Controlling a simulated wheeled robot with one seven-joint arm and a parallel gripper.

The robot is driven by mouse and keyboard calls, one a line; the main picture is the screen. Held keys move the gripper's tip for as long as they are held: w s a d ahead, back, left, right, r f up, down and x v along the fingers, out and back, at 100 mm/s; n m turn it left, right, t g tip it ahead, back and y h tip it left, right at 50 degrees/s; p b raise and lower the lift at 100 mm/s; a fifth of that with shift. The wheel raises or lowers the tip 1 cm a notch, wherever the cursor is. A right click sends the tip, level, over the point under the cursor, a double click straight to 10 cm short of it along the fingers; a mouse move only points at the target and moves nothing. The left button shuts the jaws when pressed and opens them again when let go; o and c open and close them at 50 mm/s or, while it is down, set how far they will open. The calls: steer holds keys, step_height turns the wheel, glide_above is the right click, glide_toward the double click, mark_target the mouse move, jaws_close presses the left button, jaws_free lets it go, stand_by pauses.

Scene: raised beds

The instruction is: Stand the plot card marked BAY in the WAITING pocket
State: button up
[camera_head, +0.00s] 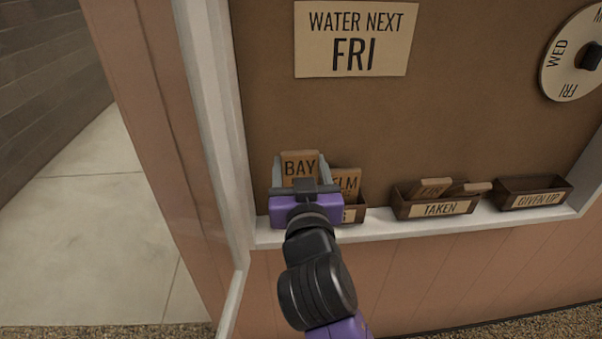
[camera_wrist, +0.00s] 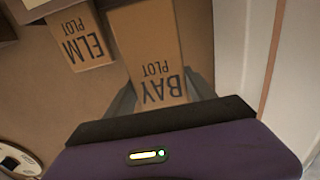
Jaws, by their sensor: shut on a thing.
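My gripper (camera_head: 300,172) is shut on the brown plot card marked BAY (camera_head: 298,160), its fingers along both side edges. In the wrist view the BAY PLOT card (camera_wrist: 147,45) is upside down between the fingers. The card is roughly upright at the left end of the shelf, by the left pocket (camera_head: 357,214). My gripper hides most of this pocket and its label; only a last letter shows, so I cannot read it as WAITING. Whether the BAY card's lower edge is inside the pocket is hidden.
A card marked ELM (camera_head: 347,181) stands in the left pocket, close right of my gripper. The TAKEN pocket (camera_head: 401,206) holds tilted cards. The GIVEN UP pocket (camera_head: 553,185) is at right. A white frame post (camera_head: 217,120) rises close left. Bare shelf (camera_head: 380,229) lies between the pockets.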

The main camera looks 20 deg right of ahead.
steer(key=shift+x, duration=1.6)
steer(key=shift+f+b, duration=1.65)
steer(key=shift+f, duration=0.2)
steer(key=o, duration=1.4)
steer(key=shift+o, duration=0.2)
